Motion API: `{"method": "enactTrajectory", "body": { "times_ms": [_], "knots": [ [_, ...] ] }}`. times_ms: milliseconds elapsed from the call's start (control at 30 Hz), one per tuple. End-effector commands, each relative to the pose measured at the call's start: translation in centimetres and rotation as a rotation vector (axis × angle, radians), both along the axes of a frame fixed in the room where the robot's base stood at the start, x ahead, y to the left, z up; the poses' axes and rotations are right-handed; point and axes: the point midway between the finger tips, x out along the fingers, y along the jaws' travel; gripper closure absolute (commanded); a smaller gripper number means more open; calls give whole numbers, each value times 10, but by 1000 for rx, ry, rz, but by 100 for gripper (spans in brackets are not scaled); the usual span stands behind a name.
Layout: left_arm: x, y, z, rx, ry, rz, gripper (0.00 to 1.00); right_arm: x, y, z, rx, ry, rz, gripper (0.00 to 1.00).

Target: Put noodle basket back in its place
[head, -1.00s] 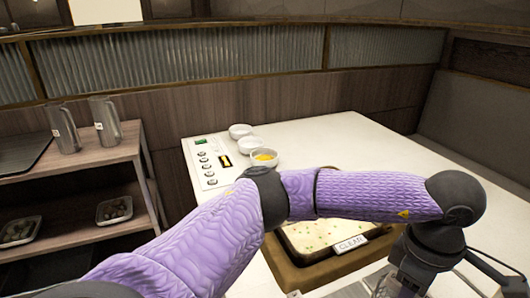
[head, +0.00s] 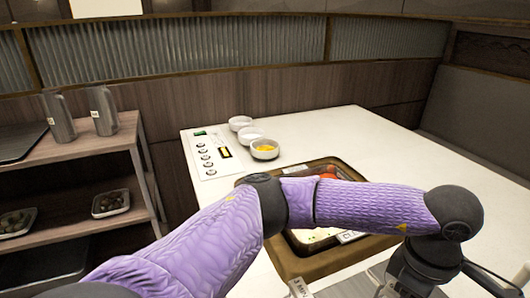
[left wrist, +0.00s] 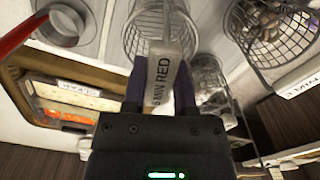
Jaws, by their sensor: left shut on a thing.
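In the left wrist view my left gripper (left wrist: 160,88) is shut on that handle, one dark finger on each side, with the basket beyond the fingertips. In the head view my left arm reaches across to the lower right, and the gripper (head: 408,284) is only partly seen at the bottom edge. The held basket is not clear there. I cannot tell what is beneath it. My right gripper is not in view.
Other wire baskets, one filled (left wrist: 268,22) and one behind (left wrist: 208,78), are close on the right. A brown-framed soup pan (head: 262,262) lies under my arm. Small bowls (head: 264,149) and a control panel (head: 208,153) stand behind. The white counter (head: 400,150) is clear at right.

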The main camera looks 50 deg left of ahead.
Motion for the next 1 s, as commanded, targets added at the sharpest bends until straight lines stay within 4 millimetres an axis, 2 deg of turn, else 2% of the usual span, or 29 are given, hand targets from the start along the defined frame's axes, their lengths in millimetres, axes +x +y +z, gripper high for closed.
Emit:
{"method": "enactTrajectory", "body": {
  "times_ms": [467, 500, 667, 700, 867, 967, 1000],
  "knots": [
    [0, 0, -7, 0, 0, 0, 100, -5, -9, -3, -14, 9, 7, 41],
    [0, 0, -7, 0, 1, 0, 61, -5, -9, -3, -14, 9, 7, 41],
    [0, 0, -7, 0, 1, 0, 27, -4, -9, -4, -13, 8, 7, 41],
    [0, 0, -7, 0, 1, 0, 24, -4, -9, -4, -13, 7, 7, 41],
    [0, 0, -7, 0, 1, 0, 22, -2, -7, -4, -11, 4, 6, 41],
    [0, 0, -7, 0, 1, 0, 1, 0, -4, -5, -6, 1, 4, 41],
    [0, 0, -7, 0, 1, 0, 0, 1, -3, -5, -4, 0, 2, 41]
  ]
}}
